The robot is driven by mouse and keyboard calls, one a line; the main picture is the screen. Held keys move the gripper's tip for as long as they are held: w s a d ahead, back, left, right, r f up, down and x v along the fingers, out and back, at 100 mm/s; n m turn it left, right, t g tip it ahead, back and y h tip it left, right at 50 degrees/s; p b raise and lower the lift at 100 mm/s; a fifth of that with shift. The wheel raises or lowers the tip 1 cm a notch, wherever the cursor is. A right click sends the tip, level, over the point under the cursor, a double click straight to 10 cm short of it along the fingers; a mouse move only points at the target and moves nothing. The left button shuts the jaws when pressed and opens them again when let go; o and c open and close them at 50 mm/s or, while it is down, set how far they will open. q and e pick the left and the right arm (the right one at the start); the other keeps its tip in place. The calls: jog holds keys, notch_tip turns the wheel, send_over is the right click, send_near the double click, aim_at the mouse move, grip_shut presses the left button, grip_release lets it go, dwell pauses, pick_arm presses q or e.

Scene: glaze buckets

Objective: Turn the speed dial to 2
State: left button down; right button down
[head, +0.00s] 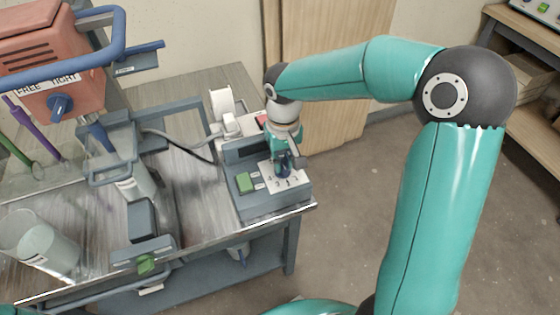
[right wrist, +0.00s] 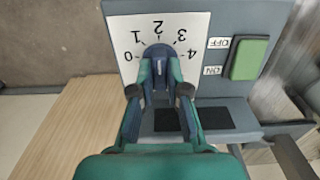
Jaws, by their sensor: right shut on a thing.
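The speed dial (right wrist: 161,52) is a dark blue knob on a white scale plate (right wrist: 125,30) marked 0 to 4, in the right wrist view. My right gripper (right wrist: 160,68) is shut on the knob, one finger on each side. A pale line shows on the knob, roughly in line with the 2 and 3 side, but its exact mark is hard to tell. In the head view my right gripper (head: 284,168) points down onto the grey control box (head: 262,206) and hides most of the dial. My left gripper is not in view.
A green ON/OFF switch (right wrist: 250,58) sits beside the scale; it also shows in the head view (head: 244,182). The box stands at the bench's right edge. To its left are a clamp stand (head: 144,220), clear beakers (head: 48,250) and a red hopper (head: 50,60).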

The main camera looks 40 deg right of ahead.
aim_at(283, 164)
jog(key=c, duration=1.2)
grip_release()
jog(key=shift+w, duration=0.1)
jog(key=shift+o, duration=0.2)
notch_tip(283, 164, up, 12)
